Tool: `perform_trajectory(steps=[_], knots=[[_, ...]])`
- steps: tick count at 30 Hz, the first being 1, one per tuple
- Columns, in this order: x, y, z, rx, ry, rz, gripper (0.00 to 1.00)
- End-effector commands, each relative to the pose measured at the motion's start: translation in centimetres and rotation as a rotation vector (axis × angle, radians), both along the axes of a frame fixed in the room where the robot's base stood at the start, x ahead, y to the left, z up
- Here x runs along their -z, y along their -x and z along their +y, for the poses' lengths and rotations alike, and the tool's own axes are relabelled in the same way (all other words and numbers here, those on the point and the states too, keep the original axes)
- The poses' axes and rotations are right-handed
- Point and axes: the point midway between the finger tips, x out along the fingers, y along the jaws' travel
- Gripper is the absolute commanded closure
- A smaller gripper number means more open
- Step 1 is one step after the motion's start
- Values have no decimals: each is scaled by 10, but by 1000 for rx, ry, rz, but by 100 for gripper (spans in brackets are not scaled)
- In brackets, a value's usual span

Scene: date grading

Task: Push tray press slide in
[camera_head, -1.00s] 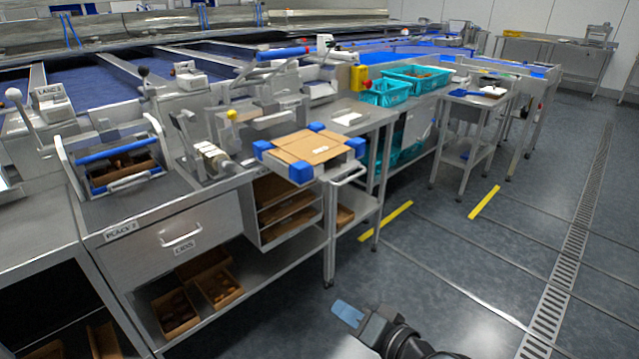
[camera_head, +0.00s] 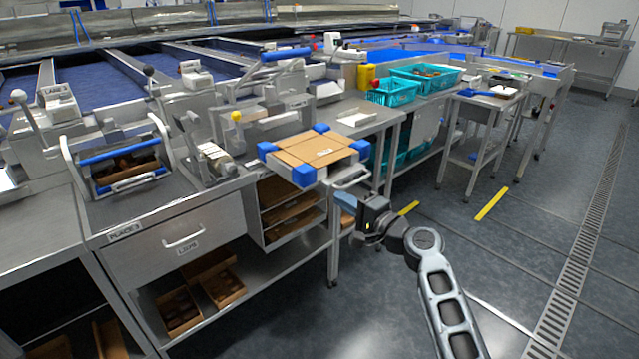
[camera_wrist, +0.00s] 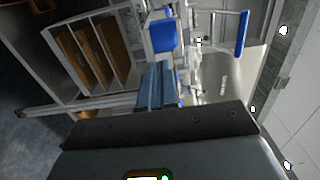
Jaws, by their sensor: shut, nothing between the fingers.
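The tray press slide (camera_head: 318,178) sticks out past the front of the bench. My gripper (camera_head: 346,201) is shut and empty, below and to the right of the slide's front edge. In the wrist view the pale blue fingers (camera_wrist: 155,85) point toward a blue corner block (camera_wrist: 163,37). The frames do not clearly show whether they touch it. Part of the slide is hidden behind the fingers in the wrist view.
The press frame (camera_head: 262,115) with a blue bar stands behind the slide. An open shelf unit with brown cartons (camera_head: 290,210) is below. Teal crates (camera_head: 425,78) and a small side table (camera_head: 487,100) stand to the right. The floor in front is clear.

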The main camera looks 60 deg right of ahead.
Motion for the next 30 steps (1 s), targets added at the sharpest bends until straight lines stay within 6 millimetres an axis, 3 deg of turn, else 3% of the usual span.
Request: perform_trajectory(steps=[6, 13, 19, 30], knots=[[-2, -43, -10, -1, 0, 0, 100], [-1, -74, -18, 0, 2, 0, 100], [0, -85, -20, 0, 1, 1, 100], [1, -87, -21, 0, 1, 1, 100]])
